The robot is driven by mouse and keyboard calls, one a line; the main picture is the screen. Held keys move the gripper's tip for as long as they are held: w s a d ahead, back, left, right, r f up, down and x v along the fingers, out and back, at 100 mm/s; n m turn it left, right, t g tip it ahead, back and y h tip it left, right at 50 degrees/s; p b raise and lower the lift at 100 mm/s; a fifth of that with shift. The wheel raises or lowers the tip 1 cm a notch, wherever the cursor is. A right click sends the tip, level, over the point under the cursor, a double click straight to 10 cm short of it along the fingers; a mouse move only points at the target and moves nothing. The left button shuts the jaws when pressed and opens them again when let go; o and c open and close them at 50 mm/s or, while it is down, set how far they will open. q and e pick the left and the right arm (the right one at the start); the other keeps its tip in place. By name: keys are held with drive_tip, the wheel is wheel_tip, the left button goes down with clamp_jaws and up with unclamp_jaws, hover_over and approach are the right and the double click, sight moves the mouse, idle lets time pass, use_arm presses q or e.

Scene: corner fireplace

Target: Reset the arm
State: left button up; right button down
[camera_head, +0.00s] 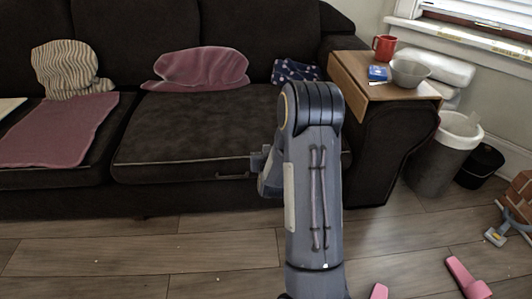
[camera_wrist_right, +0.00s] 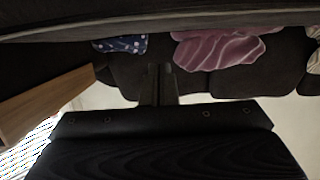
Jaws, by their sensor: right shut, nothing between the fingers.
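My right arm (camera_head: 313,180) stands up in the middle of the head view, in front of the dark sofa (camera_head: 190,130). Its gripper is mostly hidden behind the arm there. In the right wrist view, the fingers of my right gripper (camera_wrist_right: 159,84) are together with nothing between them. That view looks upside down, with the sofa seat (camera_wrist_right: 200,22) along the top. My left gripper is not in view.
A wooden armrest tray (camera_head: 365,90) holds a red mug (camera_head: 384,47), a blue box (camera_head: 377,73) and a grey bowl (camera_head: 409,73). A bin (camera_head: 437,160) stands right of the sofa. The floor (camera_head: 130,250) at left is clear.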

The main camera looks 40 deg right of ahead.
drive_tip(key=s+a+f, duration=0.2)
drive_tip(key=s+a, duration=0.2)
drive_tip(key=s, duration=0.1)
drive_tip(key=shift+s+a+f+p, duration=0.25)
drive_tip(key=shift+a+f+p, duration=0.15)
drive_tip(key=shift+p, duration=0.05)
